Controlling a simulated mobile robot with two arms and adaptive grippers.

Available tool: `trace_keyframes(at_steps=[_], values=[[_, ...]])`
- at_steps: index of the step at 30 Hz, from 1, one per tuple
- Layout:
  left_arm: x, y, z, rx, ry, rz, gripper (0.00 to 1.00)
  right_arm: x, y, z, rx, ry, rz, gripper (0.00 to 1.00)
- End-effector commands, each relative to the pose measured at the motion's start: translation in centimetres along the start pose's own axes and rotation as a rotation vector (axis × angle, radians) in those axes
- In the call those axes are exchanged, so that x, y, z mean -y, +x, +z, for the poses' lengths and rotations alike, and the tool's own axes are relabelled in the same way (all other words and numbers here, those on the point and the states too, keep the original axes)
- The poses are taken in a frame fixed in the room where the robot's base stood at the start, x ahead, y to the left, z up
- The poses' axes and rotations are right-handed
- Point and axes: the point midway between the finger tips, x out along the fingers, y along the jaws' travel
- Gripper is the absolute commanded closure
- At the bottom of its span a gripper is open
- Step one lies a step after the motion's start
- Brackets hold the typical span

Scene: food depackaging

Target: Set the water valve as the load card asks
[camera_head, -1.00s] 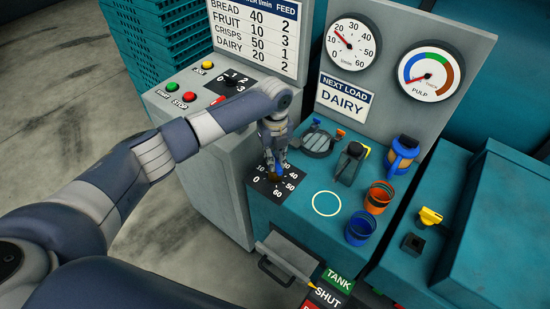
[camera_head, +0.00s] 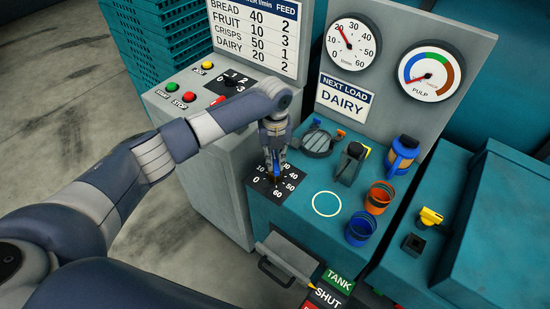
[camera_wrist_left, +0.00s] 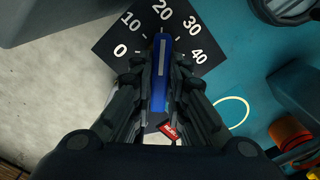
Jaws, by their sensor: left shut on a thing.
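The water valve's blue handle (camera_wrist_left: 161,75) sits on a black dial plate (camera_head: 262,186) numbered 0 to 60. My left gripper (camera_head: 275,168) is shut on this handle from above; in the left wrist view its fingers lie on both sides of it. There the handle's white-striped end points close to 20. The load card (camera_head: 344,99) reads NEXT LOAD DAIRY. The chart (camera_head: 256,30) lists DAIRY with 20 and feed 2. The l/min gauge (camera_head: 353,42) has its red needle near 20. My right gripper is not in view.
Right of the dial are a white ring mark (camera_head: 327,204), an orange cup (camera_head: 379,198), a blue cup (camera_head: 360,229) and a black-handled part (camera_head: 349,162). A PULP gauge (camera_head: 429,75) stands behind. A TANK/SHUT label (camera_head: 328,297) is in front.

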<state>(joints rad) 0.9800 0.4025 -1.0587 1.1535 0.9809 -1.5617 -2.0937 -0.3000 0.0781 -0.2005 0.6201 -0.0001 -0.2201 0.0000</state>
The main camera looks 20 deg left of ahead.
Motion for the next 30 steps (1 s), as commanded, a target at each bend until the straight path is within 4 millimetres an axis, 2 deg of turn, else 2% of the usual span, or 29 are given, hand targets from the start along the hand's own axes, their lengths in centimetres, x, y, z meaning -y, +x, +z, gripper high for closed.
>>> trace_keyframes(at_steps=[1,2,4,13,17,20,30], values=[[0.1,-0.2,0.1,0.003,-0.001,-0.004,1.00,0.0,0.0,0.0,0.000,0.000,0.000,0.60],[0.1,-0.2,0.1,0.003,-0.001,-0.004,0.81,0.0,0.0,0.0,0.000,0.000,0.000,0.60],[0.1,-0.2,0.1,0.003,-0.001,-0.003,0.66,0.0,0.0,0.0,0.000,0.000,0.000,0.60],[0.0,-0.1,0.1,0.001,-0.001,-0.001,0.66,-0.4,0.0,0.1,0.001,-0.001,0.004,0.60],[0.0,-0.8,0.1,0.002,-0.001,-0.002,0.66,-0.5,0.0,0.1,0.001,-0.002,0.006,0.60],[0.1,-2.2,0.1,0.003,0.000,-0.003,0.66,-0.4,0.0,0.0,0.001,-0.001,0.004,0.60],[0.1,-9.3,0.1,0.005,0.000,-0.004,0.66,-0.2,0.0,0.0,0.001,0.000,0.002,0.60]])
